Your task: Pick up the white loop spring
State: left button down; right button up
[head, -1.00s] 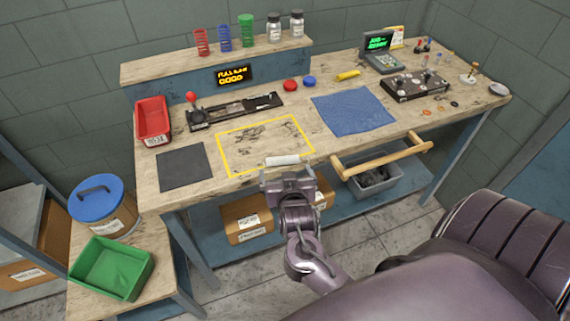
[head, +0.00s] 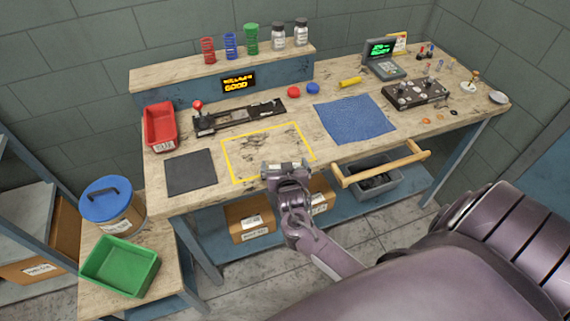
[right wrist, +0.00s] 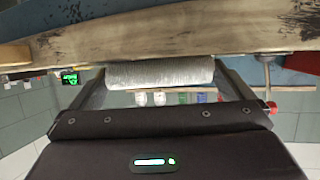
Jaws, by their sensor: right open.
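The white loop spring (right wrist: 160,73) lies level at the table's front edge, a pale ribbed cylinder in the right wrist view. It sits between the two fingers of my right gripper, which is open around it without a clear grip. In the head view my right gripper (head: 285,166) is at the front edge of the table, just below the yellow outlined area, and mostly hides the spring. My left gripper is not in view.
A yellow outlined area (head: 232,177) lies just behind the gripper. A dark mat (head: 190,171) is left of it and a blue cloth (head: 354,118) right of it. A wooden rail (head: 380,163) juts from the table's front, right of the gripper. A red bin (head: 160,127) stands at left.

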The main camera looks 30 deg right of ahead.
jog(key=c, duration=0.9)
jog(key=shift+r, duration=0.15)
